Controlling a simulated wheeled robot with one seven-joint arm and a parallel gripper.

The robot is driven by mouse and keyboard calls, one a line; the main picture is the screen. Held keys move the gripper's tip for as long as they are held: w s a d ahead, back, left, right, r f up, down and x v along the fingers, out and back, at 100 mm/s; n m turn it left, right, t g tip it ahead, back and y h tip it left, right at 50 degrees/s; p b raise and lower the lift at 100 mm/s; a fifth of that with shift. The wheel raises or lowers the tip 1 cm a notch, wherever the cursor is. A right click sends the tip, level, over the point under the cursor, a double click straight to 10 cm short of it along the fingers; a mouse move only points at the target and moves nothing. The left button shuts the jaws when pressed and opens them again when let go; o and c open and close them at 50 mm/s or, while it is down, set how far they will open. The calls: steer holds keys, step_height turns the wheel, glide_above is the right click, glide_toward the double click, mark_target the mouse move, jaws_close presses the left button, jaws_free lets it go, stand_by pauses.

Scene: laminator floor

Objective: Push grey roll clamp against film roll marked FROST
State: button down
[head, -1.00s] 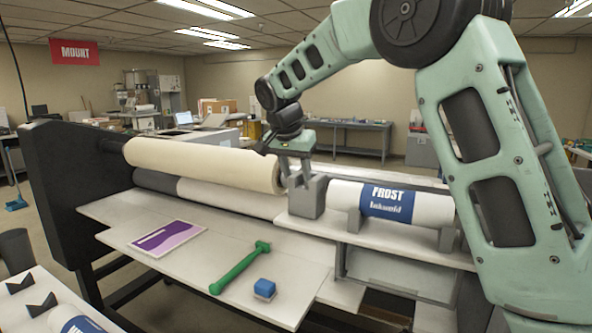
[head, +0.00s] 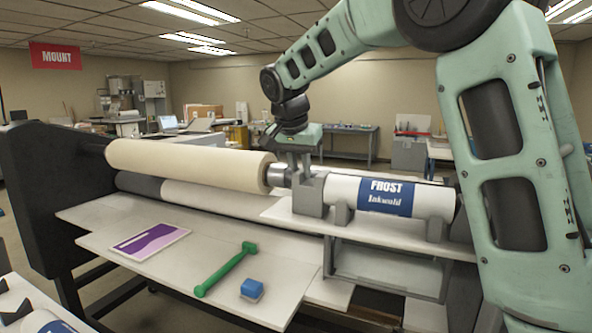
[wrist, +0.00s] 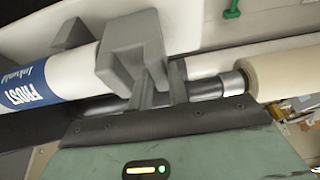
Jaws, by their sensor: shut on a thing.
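The grey roll clamp (head: 308,197) is a blocky piece with an upright slot, on the shaft at the left end of the film roll marked FROST (head: 428,204). The roll is white with a blue label and lies level in grey cradles. My gripper (head: 300,168) is shut on the clamp's upper part from above. In the wrist view the clamp (wrist: 132,50) sits at the end of the FROST roll (wrist: 72,70), with my gripper's fingers (wrist: 160,88) on it. The clamp looks very close to the roll end; I cannot tell whether they touch.
A cream roller (head: 185,163) lies left of the clamp, with a bare metal shaft (head: 279,176) between. A green tool (head: 226,270), a blue block (head: 252,288) and a purple-printed sheet (head: 150,241) lie on the front table, clear of the clamp.

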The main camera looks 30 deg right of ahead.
steer(key=c, duration=1.3)
jaws_free()
steer(key=shift+s+d, duration=0.25)
steer(key=shift+a, duration=0.1)
steer(key=shift+a+r, duration=0.1)
steer(key=shift+r, duration=0.15)
steer(key=b+v, duration=0.2)
steer(key=v, duration=1.5)
steer(key=shift+w, duration=0.15)
